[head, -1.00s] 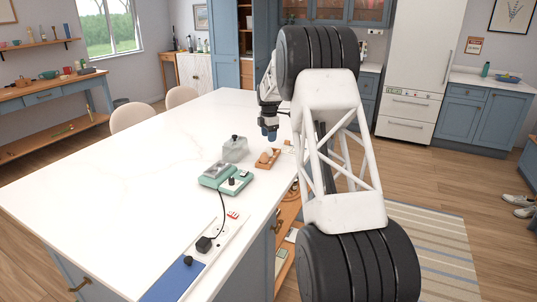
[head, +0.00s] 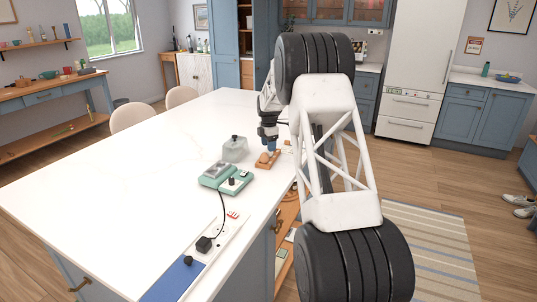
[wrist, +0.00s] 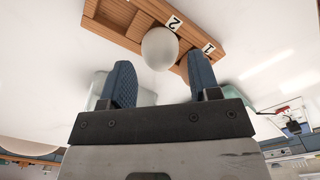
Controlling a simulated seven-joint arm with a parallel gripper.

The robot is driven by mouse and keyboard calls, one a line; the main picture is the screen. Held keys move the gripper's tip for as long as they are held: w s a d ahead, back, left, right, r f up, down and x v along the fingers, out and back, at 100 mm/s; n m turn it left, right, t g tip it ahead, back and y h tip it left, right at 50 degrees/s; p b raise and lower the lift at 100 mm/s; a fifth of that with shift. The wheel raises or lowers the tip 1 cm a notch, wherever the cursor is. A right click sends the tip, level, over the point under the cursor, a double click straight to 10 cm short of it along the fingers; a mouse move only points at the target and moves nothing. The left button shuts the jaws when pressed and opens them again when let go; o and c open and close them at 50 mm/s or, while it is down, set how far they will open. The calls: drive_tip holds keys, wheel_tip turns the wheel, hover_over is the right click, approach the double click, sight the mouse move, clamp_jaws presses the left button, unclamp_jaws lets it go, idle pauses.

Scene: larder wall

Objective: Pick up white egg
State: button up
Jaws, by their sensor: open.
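The white egg (wrist: 160,48) sits at a wooden tray (wrist: 124,25) in the wrist view, close to the labels 2 and 1. My gripper (wrist: 161,78) is open, its two blue fingers spread apart, with the egg just beyond the fingertips and roughly centred between them. In the head view my gripper (head: 270,149) is low over the small wooden tray (head: 271,164) on the white counter. An egg-like shape (head: 263,157) shows there beside the fingers; its colour is hard to tell. The fingers partly hide the tray.
A grey translucent box (head: 235,149) and a teal device (head: 227,178) stand left of the tray on the counter (head: 120,185). A power strip (head: 213,238) with a black plug lies nearer. The counter's left side is clear; its right edge is close to the tray.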

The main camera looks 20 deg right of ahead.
drive_tip(key=shift+f, duration=1.55)
drive_tip(key=shift+c, duration=0.4)
drive_tip(key=c, duration=0.4)
